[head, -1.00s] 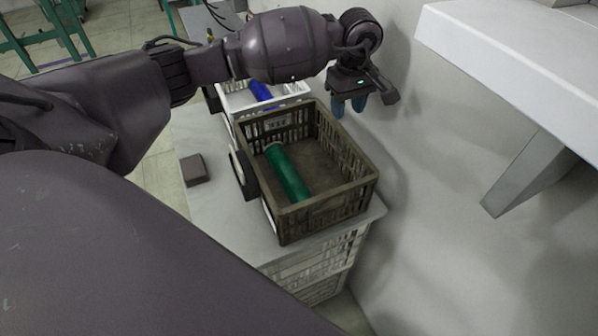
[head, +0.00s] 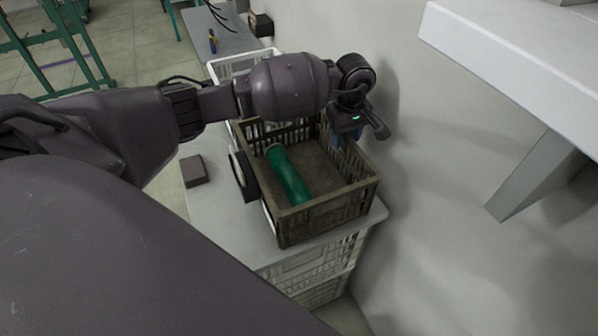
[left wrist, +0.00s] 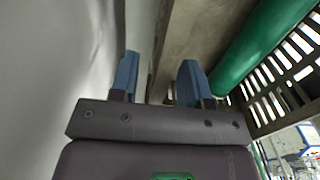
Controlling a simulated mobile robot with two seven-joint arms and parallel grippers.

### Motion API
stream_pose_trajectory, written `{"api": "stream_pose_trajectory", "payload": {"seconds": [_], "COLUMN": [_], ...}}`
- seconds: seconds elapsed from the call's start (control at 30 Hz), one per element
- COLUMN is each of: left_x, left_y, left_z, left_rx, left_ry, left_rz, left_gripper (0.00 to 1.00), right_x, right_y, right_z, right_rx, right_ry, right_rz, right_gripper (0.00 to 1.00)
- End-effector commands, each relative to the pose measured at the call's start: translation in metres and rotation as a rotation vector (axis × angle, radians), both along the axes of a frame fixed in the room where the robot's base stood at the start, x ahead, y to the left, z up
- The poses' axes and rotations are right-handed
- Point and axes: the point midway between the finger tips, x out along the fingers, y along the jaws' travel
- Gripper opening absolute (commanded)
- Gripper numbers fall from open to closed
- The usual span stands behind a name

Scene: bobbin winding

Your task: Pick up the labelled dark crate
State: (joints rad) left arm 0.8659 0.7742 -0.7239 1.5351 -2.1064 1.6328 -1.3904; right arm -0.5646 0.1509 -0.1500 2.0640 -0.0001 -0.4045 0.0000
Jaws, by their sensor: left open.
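The dark crate (head: 325,217) is brown-grey with slatted walls and stands on the light bench top; I cannot make out a label on it. A green cylinder (head: 288,175) lies inside it. My left gripper (head: 340,133) is at the crate's far right wall, its fingers pointing down and partly hidden. In the left wrist view the two blue fingers (left wrist: 159,82) are apart, with the crate's wall edge (left wrist: 158,50) appearing between them. I cannot tell whether they touch it. The green cylinder also shows there (left wrist: 262,42). My right gripper is not in view.
A white crate (head: 216,68) stands behind the dark one, partly hidden by my arm. A small dark block (head: 195,170) and a black and white item (head: 243,172) are to the left. A pale wall is close on the right, with a white shelf (head: 520,75) above.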

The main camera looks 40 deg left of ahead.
Motion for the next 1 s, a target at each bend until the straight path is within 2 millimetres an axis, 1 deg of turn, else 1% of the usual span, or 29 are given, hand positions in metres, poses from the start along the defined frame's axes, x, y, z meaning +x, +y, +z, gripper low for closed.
{"api": "stream_pose_trajectory", "payload": {"seconds": [0.03, 0.3, 0.33, 0.6, 1.0], "left_x": [0.0001, 0.0, 0.0, -0.0001, 0.0], "left_y": [0.0001, 0.0002, 0.0002, 0.0003, 0.0004], "left_z": [0.0002, 0.0003, 0.0003, 0.0003, 0.0003], "left_rx": [0.0, 0.001, 0.001, 0.001, 0.001], "left_ry": [0.0, 0.001, 0.001, 0.001, 0.001], "left_rz": [0.0, 0.0, 0.0, 0.001, 0.001], "left_gripper": [0.43, 0.01, 0.0, 0.0, 0.0], "right_x": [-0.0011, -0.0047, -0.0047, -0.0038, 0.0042], "right_y": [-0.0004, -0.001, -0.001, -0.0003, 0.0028], "right_z": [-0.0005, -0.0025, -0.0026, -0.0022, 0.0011], "right_rx": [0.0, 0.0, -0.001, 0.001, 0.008], "right_ry": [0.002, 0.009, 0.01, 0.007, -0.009], "right_rz": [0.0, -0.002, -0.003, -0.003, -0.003], "right_gripper": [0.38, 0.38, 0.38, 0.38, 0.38]}}
